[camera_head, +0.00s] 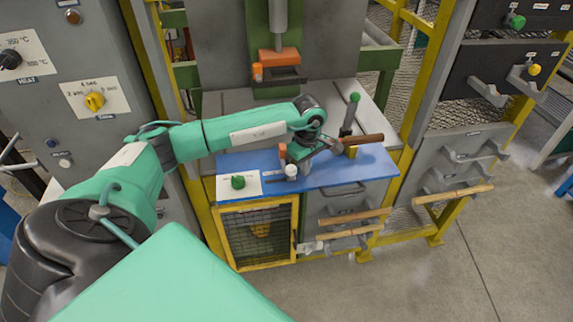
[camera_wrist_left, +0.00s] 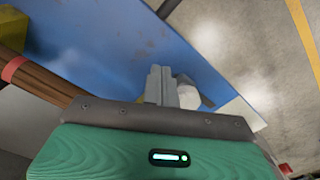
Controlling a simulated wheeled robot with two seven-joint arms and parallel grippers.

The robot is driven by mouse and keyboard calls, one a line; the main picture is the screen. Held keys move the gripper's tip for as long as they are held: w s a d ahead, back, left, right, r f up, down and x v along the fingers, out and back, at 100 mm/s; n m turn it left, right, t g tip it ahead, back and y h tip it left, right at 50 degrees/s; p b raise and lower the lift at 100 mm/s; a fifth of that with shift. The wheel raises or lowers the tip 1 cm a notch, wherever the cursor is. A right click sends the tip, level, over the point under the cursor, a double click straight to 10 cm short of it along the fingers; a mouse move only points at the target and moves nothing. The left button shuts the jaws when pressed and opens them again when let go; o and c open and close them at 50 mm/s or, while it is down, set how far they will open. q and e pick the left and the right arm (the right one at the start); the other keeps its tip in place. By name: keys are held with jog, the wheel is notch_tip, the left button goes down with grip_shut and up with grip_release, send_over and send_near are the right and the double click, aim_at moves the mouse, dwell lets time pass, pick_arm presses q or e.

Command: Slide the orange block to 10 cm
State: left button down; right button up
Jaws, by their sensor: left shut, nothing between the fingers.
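My left gripper (camera_head: 306,166) reaches over the blue bench top (camera_head: 350,172) and points down. In the left wrist view its fingers (camera_wrist_left: 160,86) are together with nothing between them. A white knob (camera_head: 291,170) stands beside the fingers; it also shows in the left wrist view (camera_wrist_left: 186,94), partly behind them. A small orange-red piece (camera_head: 282,151) shows just left of the gripper; I cannot tell whether it is the orange block. A dark scale strip (camera_head: 273,178) lies on the bench and its marks are too small to read. My right gripper is not in view.
A green dial (camera_head: 238,182) sits at the left. A press with an orange head (camera_head: 280,57) stands behind. Wooden bars (camera_head: 453,194) stick out lower right.

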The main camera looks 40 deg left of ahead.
aim_at(294, 167)
pick_arm(q)
jog(key=shift+f, duration=0.25)
jog(key=shift+s+a, duration=0.35)
dwell(0.6)
jog(key=shift+s+a, duration=0.75)
jog(key=shift+s, duration=0.15)
dwell(0.6)
jog(key=shift+s+a+b, duration=0.5)
jog(key=shift+s+a, duration=0.45)
jog(key=shift+s, duration=0.2)
dwell(0.8)
jog(key=shift+r, duration=0.1)
jog(key=shift+w+d+r+p, duration=0.15)
jog(key=shift+r+p, duration=0.35)
jog(key=shift+r, duration=0.65)
jog(key=shift+w+d+r+p, duration=0.15)
jog(key=shift+r+p, duration=0.3)
jog(key=shift+r, duration=0.7)
jog(key=shift+w+d+r+p, duration=0.15)
jog(key=shift+r+p, duration=0.35)
jog(key=shift+r, duration=0.65)
jog(key=shift+a, duration=0.1)
